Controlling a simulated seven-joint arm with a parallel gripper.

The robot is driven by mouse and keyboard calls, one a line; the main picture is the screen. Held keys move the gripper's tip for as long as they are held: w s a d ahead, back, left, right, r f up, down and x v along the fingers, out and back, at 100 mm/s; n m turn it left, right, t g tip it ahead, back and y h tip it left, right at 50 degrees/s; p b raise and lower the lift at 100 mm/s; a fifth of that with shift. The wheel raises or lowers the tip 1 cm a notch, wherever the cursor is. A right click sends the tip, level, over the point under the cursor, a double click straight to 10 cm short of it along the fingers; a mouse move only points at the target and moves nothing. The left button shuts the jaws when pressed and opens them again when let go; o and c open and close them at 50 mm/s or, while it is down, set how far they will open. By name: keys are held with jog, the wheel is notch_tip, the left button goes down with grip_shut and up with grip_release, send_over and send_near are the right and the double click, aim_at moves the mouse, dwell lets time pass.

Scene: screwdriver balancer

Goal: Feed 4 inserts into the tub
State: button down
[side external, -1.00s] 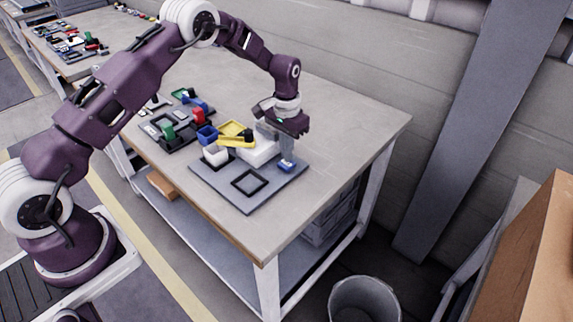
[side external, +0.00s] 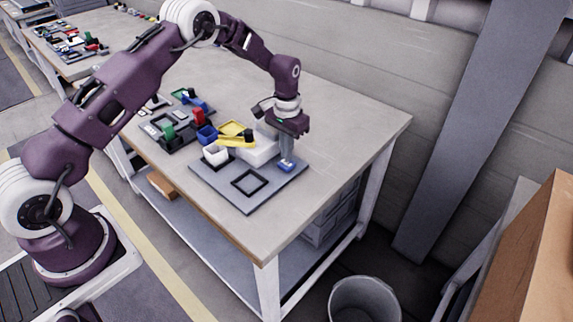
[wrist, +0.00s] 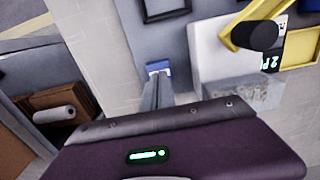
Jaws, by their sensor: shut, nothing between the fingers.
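My gripper (side external: 287,157) points down with its fingers shut and empty. Its tips are right at a small blue block with a white top (side external: 285,167), near the right edge of the grey board (side external: 215,183). The wrist view shows the blue block (wrist: 158,67) just beyond the fingertips (wrist: 156,82); I cannot tell whether they touch it. A white open container (side external: 216,155) and a small blue open container (side external: 207,134) stand left of the white unit; I cannot tell which is the tub. No inserts can be made out for certain.
A white unit (side external: 258,150) with a yellow tray (side external: 233,130) and dark cylinder stands left of my fingers. A black square frame (side external: 249,181) lies on the board. A dark board with coloured parts (side external: 180,140) is farther left. The table's right side is clear.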

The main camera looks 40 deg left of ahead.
jog(key=shift+f, duration=0.95)
dwell(0.6)
jog(key=shift+r, duration=3.5)
notch_tip(320, 180, up, 6)
notch_tip(320, 180, down, 11)
jog(key=shift+f, duration=0.1)
